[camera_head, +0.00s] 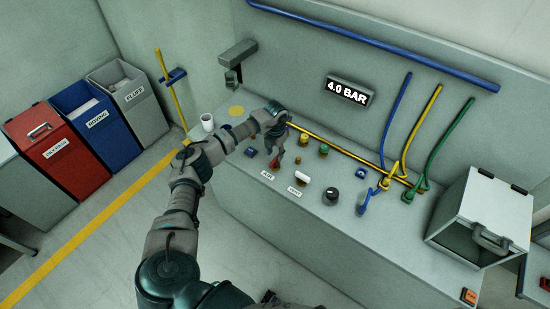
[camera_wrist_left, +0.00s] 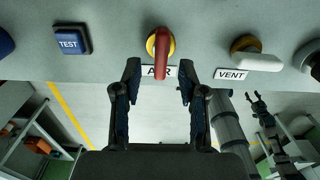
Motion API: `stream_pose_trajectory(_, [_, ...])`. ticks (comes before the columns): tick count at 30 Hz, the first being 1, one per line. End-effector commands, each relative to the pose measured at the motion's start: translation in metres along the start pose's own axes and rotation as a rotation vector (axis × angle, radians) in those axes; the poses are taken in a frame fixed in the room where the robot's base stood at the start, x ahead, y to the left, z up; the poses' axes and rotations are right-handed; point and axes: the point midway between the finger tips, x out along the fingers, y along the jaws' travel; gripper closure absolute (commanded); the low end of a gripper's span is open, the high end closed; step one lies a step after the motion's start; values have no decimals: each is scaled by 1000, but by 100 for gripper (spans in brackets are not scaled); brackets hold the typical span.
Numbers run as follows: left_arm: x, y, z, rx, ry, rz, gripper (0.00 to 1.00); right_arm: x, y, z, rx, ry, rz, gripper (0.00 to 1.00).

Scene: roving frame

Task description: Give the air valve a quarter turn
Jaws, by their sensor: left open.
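The air valve (camera_wrist_left: 163,48) has a red lever handle on a yellow base, above the AIR label (camera_wrist_left: 146,71). In the left wrist view the lever points down towards my gripper and covers part of the label. My left gripper (camera_wrist_left: 160,75) is open, one finger on each side of the lever's lower end, with gaps on both sides. In the head view my left gripper (camera_head: 276,150) hangs over the valve and hides most of it. My right gripper (camera_wrist_left: 257,99) shows small in the left wrist view; its jaw state is unclear.
The white VENT handle (camera_wrist_left: 256,60) is right of the air valve, and the blue TEST button (camera_wrist_left: 72,40) is left. A black knob (camera_head: 331,196), coloured pipes (camera_head: 425,135) and a clear-fronted box (camera_head: 480,215) stand further right. A white cup (camera_head: 207,122) is left.

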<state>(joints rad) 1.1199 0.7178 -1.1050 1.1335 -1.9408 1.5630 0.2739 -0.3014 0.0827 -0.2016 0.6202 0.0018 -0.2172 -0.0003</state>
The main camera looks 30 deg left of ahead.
Motion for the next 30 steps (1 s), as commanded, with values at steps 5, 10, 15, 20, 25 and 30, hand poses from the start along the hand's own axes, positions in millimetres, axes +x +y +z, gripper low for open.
stream_pose_trajectory(5, [-41,1,1,-2,-3,-1,58,0,-1,0,1,0,-1,46])
stream_pose_trajectory(10, [-67,2,1,-1,2,-2,58,0,-1,0,1,0,-1,46])
stream_pose_trajectory(15, [-77,2,1,-1,3,-1,58,0,-1,0,1,0,-1,46])
stream_pose_trajectory(20, [-77,2,1,-1,3,-2,58,0,-2,0,1,0,-1,46])
stream_pose_trajectory(25, [-77,2,1,-2,3,-2,58,0,-2,-1,1,-1,-1,46])
stream_pose_trajectory(30, [-76,1,1,0,2,-4,58,0,-2,-1,1,-1,-2,46])
